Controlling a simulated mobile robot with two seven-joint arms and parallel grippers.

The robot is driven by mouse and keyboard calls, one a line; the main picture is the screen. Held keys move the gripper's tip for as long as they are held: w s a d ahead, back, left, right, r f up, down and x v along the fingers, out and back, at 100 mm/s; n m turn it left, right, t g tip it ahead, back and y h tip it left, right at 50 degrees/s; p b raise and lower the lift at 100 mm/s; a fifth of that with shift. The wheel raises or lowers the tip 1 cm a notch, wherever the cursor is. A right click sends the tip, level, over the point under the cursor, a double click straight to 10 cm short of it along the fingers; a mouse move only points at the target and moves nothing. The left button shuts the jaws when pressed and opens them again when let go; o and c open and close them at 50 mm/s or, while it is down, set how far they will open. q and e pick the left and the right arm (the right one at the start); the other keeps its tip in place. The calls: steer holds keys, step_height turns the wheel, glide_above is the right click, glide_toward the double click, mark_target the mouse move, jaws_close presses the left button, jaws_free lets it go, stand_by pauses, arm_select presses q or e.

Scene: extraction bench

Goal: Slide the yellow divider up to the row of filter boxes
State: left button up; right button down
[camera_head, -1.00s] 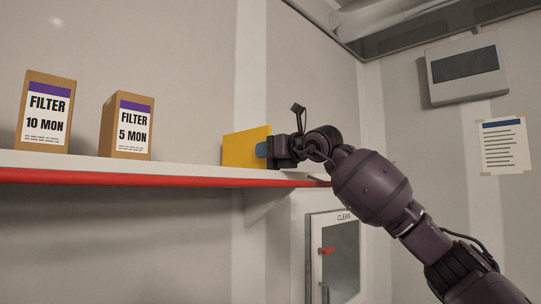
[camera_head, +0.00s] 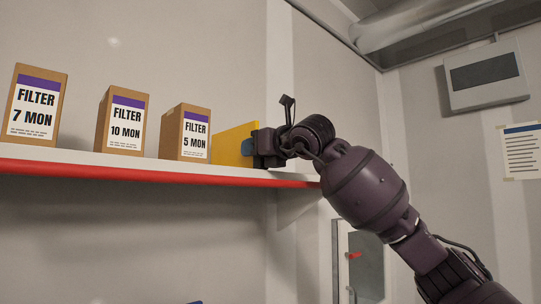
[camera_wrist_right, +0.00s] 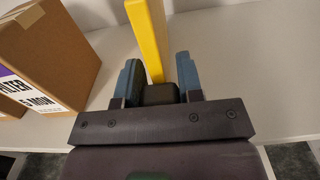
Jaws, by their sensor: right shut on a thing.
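The yellow divider (camera_head: 233,144) stands upright on the shelf, just right of the nearest filter box, "5 MON" (camera_head: 184,112). In the head view their edges nearly meet. The right wrist view shows a strip of bare shelf between the divider (camera_wrist_right: 149,38) and that box (camera_wrist_right: 45,45). Boxes "10 MON" (camera_head: 103,105) and "7 MON" (camera_head: 20,92) stand farther left, with gaps between them. My right gripper (camera_head: 250,147) is shut on the divider's near end, its blue fingers (camera_wrist_right: 158,82) on either side. My left gripper is out of view.
The white shelf (camera_head: 130,164) has a red front edge (camera_head: 130,174) and a wall behind it. Right of the divider the shelf (camera_wrist_right: 250,70) is bare. A cabinet with a red handle (camera_head: 354,255) is below right; a grey wall unit (camera_head: 485,75) hangs at upper right.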

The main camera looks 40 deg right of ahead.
mark_target(238, 146)
steer(key=a, duration=0.5)
steer(key=shift+s, duration=0.25)
steer(key=shift+a, duration=0.65)
steer(key=c, duration=0.8)
jaws_free()
steer(key=shift+o, duration=0.2)
steer(key=shift+s, duration=0.15)
